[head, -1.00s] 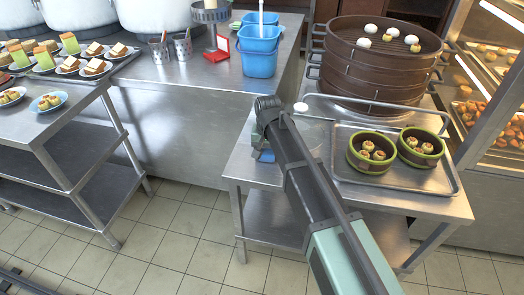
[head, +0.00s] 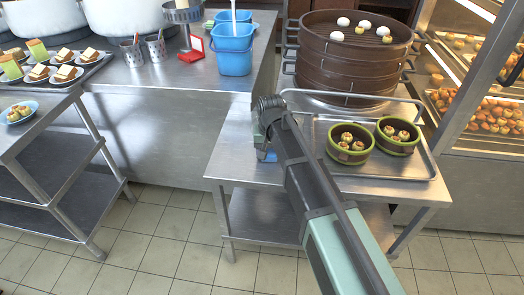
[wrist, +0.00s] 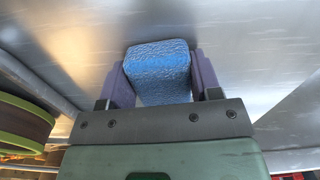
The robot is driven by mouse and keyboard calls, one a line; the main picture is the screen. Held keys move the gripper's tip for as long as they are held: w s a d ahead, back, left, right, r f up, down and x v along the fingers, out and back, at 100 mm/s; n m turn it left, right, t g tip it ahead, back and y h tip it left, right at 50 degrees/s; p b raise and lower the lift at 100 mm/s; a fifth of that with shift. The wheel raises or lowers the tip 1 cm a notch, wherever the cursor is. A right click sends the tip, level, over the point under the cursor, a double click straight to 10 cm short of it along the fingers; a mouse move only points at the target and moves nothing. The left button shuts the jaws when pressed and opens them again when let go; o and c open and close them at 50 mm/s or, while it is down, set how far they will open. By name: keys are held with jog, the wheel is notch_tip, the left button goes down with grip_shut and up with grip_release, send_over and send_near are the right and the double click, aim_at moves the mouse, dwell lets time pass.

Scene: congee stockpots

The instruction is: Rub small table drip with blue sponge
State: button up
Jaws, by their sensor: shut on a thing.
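My gripper (wrist: 160,66) is shut on the blue sponge (wrist: 158,80), with one purple finger on each side of it. In the wrist view the sponge is against or just over a grey metal surface; I cannot tell if they touch. In the head view my arm hides most of the gripper, and only a small blue bit of the sponge (head: 269,156) shows beside it. This is over the left part of the small steel table (head: 235,158), left of the tray. I cannot make out a drip on the table; my arm covers part of the top.
A metal tray (head: 405,172) with two green-rimmed bamboo baskets (head: 349,144) lies right of my arm. A large brown steamer stack (head: 350,65) stands behind. A blue bucket (head: 232,50) is on the counter at back left. The table's front left corner is clear.

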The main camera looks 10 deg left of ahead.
aim_at(238, 154)
jog(key=shift+d, duration=0.1)
jog(key=shift+w+a, duration=0.15)
jog(key=shift+a, duration=5.2)
notch_tip(238, 154, up, 6)
jog(key=p, duration=0.6)
jog(key=shift+r+p, duration=1.4)
jog(key=shift+p, duration=0.15)
